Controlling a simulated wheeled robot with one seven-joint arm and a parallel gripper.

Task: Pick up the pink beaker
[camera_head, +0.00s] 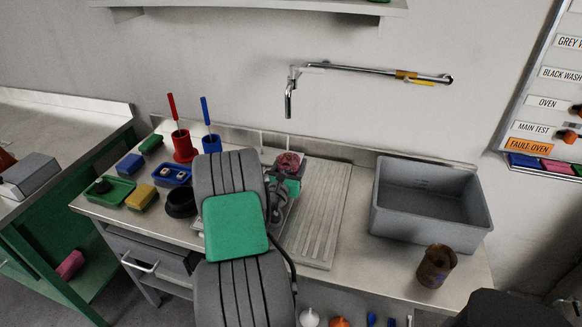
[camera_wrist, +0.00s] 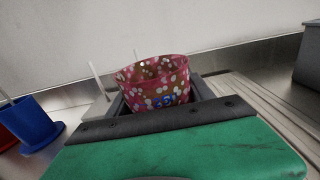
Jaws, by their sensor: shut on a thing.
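The pink beaker (camera_wrist: 155,80) stands upright between my gripper's jaws in the wrist view. It is pink with pale dots and a blue marking, and its lower part is hidden by my gripper (camera_wrist: 160,105). In the head view the pink beaker (camera_head: 289,162) shows just beyond the end of my arm, near the back of the metal bench. My gripper (camera_head: 287,180) is shut on it there, partly hidden by my arm. I cannot tell whether the beaker's base touches anything.
A ribbed draining board (camera_head: 318,215) lies to the right. A grey basin (camera_head: 432,205) and a brown beaker (camera_head: 436,266) stand further right. Red (camera_head: 183,145) and blue (camera_head: 211,143) holders stand to the left. A tap (camera_head: 291,95) juts from the wall above.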

